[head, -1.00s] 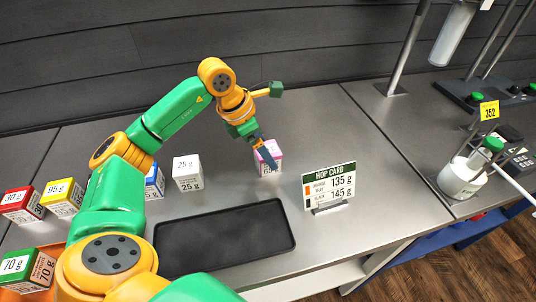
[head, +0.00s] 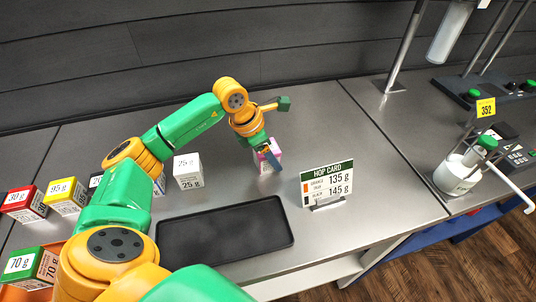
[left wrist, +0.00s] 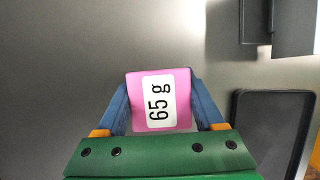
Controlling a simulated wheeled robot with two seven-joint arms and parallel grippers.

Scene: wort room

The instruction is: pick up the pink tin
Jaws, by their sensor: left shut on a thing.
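The pink tin (head: 275,155) stands on the steel counter behind the black tray, partly hidden by my gripper in the head view. In the left wrist view the pink tin (left wrist: 179,76) shows its top with a white "65 g" label. My left gripper (head: 270,160) is down around it. In the left wrist view the blue fingers of my left gripper (left wrist: 163,110) touch its two sides, shut on it. I cannot tell whether the tin is clear of the counter. My right gripper is not in view.
The empty black tray (head: 223,264) lies in front. A hop card (head: 327,185) stands to the right. A white 25 g tin (head: 187,171), a yellow tin (head: 62,208), a red tin (head: 22,215) and a green tin (head: 20,264) stand left. A white pot (head: 457,174) is at right.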

